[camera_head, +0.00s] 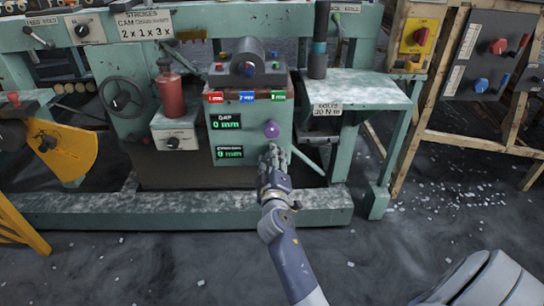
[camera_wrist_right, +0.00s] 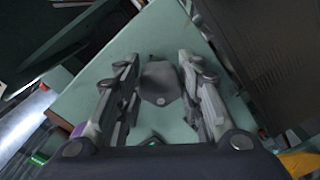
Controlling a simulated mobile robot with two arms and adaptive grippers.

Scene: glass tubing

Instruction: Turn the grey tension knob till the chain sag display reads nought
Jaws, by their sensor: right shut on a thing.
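The green machine panel carries a purple knob (camera_head: 271,129) and two dark displays with green digits. The upper display (camera_head: 226,121) seems to be labelled GAP and reads 0 mm. The lower display (camera_head: 230,152) appears to read 0 mm too; its label is too small to read surely. My right gripper (camera_head: 273,156) is at the panel, just below the purple knob, and hides the grey knob in the head view. My left gripper is not in view.
A red, blue and green button row (camera_head: 247,96) tops the panel. A red cylinder (camera_head: 170,96) and handwheel (camera_head: 121,97) stand left. A green side table (camera_head: 357,88) juts out right. A green floor beam (camera_head: 180,208) crosses in front; the floor before it is open.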

